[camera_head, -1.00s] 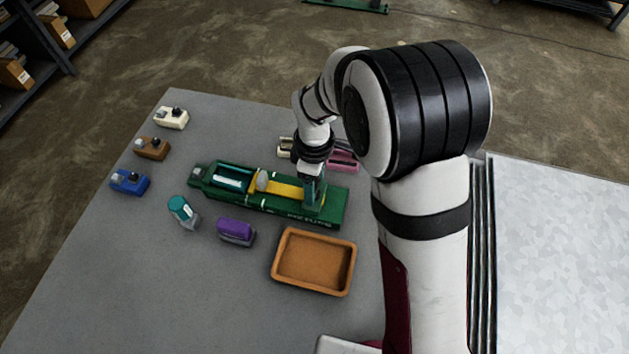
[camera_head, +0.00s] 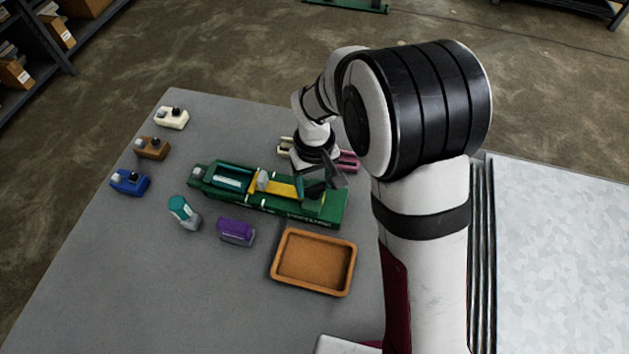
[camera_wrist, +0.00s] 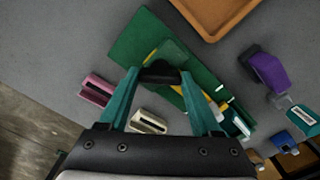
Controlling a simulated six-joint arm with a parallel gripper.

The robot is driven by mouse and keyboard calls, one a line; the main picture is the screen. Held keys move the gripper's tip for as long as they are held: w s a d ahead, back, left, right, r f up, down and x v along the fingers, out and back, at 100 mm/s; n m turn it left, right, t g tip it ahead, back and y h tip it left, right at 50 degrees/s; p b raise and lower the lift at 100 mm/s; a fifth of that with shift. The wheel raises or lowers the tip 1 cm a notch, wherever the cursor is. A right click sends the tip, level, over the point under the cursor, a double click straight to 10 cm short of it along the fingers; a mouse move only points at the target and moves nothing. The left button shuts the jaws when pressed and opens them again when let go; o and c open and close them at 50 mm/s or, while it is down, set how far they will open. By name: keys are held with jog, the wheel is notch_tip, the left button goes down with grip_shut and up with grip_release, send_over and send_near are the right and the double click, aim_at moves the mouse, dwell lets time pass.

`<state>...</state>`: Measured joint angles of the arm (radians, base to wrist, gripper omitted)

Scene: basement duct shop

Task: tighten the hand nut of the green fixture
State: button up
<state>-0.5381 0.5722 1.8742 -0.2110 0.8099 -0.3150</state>
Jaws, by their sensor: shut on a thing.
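The green fixture (camera_head: 240,202) lies on the grey table with a yellow strip (camera_head: 285,190) along its middle. It also shows in the wrist view (camera_wrist: 130,47), running diagonally. My gripper (camera_head: 318,188) is over the right part of the fixture and hides some of it. In the wrist view its two teal fingers (camera_wrist: 160,76) are shut on the black hand nut (camera_wrist: 160,70). The nut's lower side and its seat are hidden, so I cannot tell how far down it sits.
An empty orange tray (camera_head: 314,289) stands in front of the fixture. Purple (camera_head: 236,231) and teal (camera_head: 182,211) pieces lie nearby. White (camera_head: 171,118), brown (camera_head: 152,148) and blue (camera_head: 130,182) pieces line the left. Pink (camera_head: 348,161) and cream (camera_head: 284,149) pieces lie behind.

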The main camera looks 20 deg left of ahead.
aim_at(314, 186)
jog(key=m, duration=0.3)
jog(key=shift+m, duration=0.3)
jog(key=shift+w+m, duration=0.1)
jog(key=shift+m, duration=1.7)
jog(key=o, duration=1.4)
notch_tip(314, 186, up, 16)
jog(key=shift+f, duration=0.1)
